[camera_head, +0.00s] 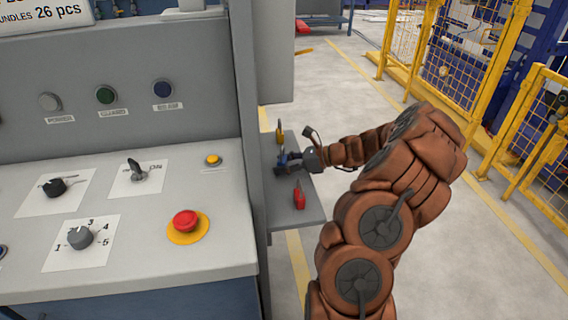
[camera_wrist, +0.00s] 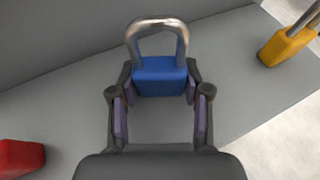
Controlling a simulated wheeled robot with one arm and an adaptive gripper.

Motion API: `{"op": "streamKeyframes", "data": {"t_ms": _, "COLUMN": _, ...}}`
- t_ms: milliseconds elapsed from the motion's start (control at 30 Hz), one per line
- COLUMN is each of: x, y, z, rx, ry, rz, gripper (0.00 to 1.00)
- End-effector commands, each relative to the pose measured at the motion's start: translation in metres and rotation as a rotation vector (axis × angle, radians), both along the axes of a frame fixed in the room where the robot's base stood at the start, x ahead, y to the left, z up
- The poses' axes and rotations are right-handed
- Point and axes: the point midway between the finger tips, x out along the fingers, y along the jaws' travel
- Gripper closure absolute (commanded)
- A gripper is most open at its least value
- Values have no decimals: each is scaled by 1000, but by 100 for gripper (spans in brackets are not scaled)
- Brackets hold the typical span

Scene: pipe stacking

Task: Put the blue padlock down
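The blue padlock (camera_wrist: 160,78), with a silver shackle, is upright between the fingertips of my gripper (camera_wrist: 160,88) in the wrist view. The fingers meet its two sides, so my gripper is shut on it. In the head view, my gripper (camera_head: 287,162) is over the small grey shelf, with the blue padlock (camera_head: 281,159) mostly hidden at its tip. I cannot tell whether the padlock's base touches the shelf.
A yellow padlock (camera_head: 279,134) and a red padlock (camera_head: 299,198) stand on the grey shelf (camera_head: 304,218), on either side of my gripper. The grey control cabinet (camera_head: 245,130) borders the shelf on the left. Yellow fencing (camera_head: 470,50) stands at right.

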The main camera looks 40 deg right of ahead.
Motion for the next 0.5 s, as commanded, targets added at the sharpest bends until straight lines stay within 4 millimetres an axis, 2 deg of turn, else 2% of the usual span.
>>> {"op": "streamKeyframes", "data": {"t_ms": 33, "x": -3, "y": 1, "z": -13, "rx": -9, "ry": 19, "rz": 6, "gripper": 45}}
{"op": "streamKeyframes", "data": {"t_ms": 200, "x": -3, "y": 1, "z": -15, "rx": -10, "ry": 21, "rz": 6, "gripper": 29}}
{"op": "streamKeyframes", "data": {"t_ms": 500, "x": -3, "y": 0, "z": -17, "rx": -9, "ry": 24, "rz": 4, "gripper": 29}}
